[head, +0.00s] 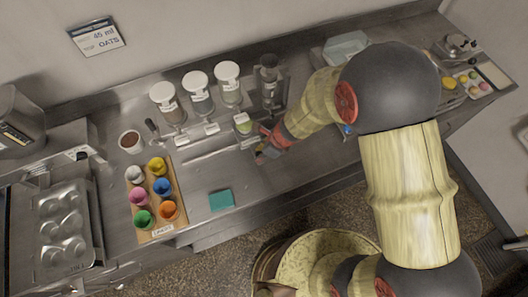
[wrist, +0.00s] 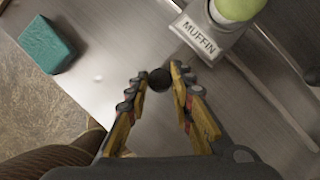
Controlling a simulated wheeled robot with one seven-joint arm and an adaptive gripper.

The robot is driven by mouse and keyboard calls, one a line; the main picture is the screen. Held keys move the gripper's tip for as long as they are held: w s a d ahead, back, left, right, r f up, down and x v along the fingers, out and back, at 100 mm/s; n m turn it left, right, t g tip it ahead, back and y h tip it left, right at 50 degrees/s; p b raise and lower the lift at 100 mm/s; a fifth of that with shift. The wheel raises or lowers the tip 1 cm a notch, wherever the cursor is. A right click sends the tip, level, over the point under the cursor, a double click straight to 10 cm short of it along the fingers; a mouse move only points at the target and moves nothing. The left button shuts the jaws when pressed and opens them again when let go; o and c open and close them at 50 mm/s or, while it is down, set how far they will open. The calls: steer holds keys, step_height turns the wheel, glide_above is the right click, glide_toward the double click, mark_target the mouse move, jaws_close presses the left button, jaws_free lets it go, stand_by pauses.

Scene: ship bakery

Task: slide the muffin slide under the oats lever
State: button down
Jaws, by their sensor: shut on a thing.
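The muffin slide (wrist: 200,37) is a pale block labelled MUFFIN with a green cup (wrist: 236,8) on it, at the upper right of the wrist view. My gripper (wrist: 163,82) is shut on a dark round knob (wrist: 159,79) in front of the slide; the link between knob and slide is not clear. In the head view my gripper (head: 267,152) is partly hidden by my wrist. Three white-lidded dispensers (head: 197,92) stand at the back; which has the oats lever is not readable.
A wall sign (head: 97,37) reads 45 ml and OATS. A wooden board (head: 158,205) with several coloured cups stands left, beside a muffin tin (head: 63,230). A teal sponge (head: 221,200) lies near the counter's front edge. A dark grinder-like device (head: 268,82) stands right of the dispensers.

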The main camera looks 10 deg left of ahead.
steer(key=a, duration=0.1)
steer(key=s+a, duration=0.1)
steer(key=shift+s+a, duration=0.25)
steer(key=shift+a, duration=0.05)
steer(key=c, duration=1.6)
jaws_free()
steer(key=shift+o, duration=0.2)
steer(key=shift+r, duration=0.1)
steer(key=v, duration=1.1)
steer(key=shift+d+r, duration=0.3)
steer(key=shift+r, duration=0.05)
